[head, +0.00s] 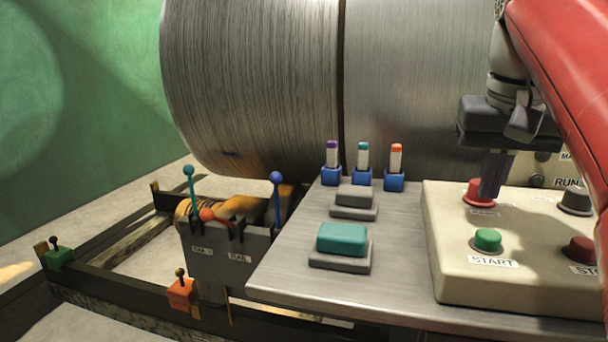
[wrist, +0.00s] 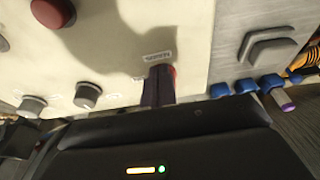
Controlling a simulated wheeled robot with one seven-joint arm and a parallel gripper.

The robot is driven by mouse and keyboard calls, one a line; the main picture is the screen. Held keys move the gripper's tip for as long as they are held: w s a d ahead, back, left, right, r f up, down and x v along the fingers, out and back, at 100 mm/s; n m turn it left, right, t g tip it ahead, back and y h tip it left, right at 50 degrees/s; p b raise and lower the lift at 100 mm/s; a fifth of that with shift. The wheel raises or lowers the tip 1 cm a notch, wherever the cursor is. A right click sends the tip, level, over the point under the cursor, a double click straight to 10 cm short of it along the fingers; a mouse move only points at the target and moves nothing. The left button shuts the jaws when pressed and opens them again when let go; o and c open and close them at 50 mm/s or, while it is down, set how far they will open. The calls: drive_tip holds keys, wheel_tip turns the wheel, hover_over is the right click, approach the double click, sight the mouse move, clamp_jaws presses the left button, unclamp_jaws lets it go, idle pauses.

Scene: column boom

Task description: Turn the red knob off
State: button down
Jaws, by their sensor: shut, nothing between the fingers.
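The red knob (head: 473,190) sits at the back left of the cream control panel (head: 450,285). In the wrist view only a red edge of the knob (wrist: 172,72) shows beside my fingers, with a small label just beyond it. My gripper (head: 489,194) points down at the knob, its fingers shut together with nothing between them. The fingertips overlap the knob's right part in the head view, and I cannot tell whether they touch it. In the wrist view my gripper (wrist: 156,72) hides most of the knob, so its pointer direction is not readable.
A green START button (head: 487,239), a dark red button (head: 581,249) and a grey knob (head: 576,201) share the panel. Left are a teal button (head: 342,238), a grey button (head: 354,195) and three blue-based switches (head: 363,178). A large metal drum (head: 260,80) stands behind.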

drive_tip(key=shift+w+d, duration=0.1)
drive_tip(key=shift+w, duration=0.2)
drive_tip(key=shift+d+r+p, duration=0.1)
drive_tip(key=shift+d+p, duration=0.05)
drive_tip(key=shift+p, duration=0.9)
drive_tip(key=shift+s, duration=0.35)
drive_tip(key=shift+r, duration=0.1)
drive_tip(key=p+v, duration=0.3)
drive_tip(key=shift+w+r+p, duration=0.15)
drive_tip(key=shift+w+p, duration=0.15)
drive_tip(key=shift+w+v, duration=0.25)
drive_tip(key=shift+v, duration=0.9)
drive_tip(key=shift+d, duration=0.1)
